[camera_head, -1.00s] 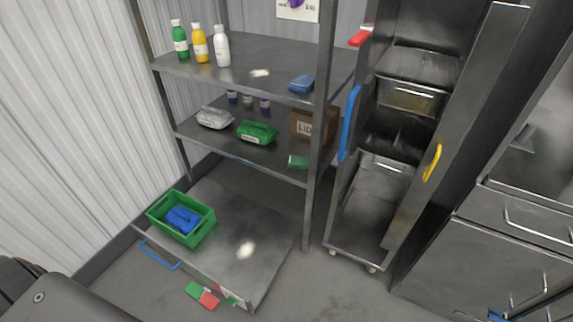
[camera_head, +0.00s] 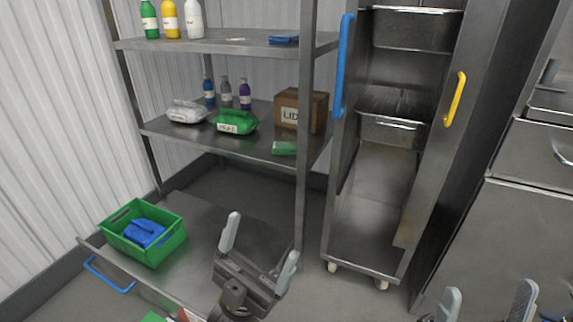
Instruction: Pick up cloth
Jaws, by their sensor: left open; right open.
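A blue cloth (camera_head: 145,233) lies bunched in a green crate (camera_head: 178,247) on the bottom shelf at the left. A flat blue cloth (camera_head: 284,40) lies on the top shelf, and a flat green cloth (camera_head: 284,148) lies near the front edge of the middle shelf. Parts of a green cloth (camera_head: 154,317) and a red one (camera_head: 183,314) show at the bottom edge. My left gripper (camera_head: 262,240) is open and empty in front of the bottom shelf, right of the crate. My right gripper (camera_head: 490,290) is open and empty at the lower right.
The middle shelf (camera_head: 235,144) carries a white pack, a green pack, several small bottles and a cardboard box (camera_head: 300,110). Bottles stand on the top shelf. A shelf post stands behind my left gripper. A tall tray cabinet with an open door is at the right.

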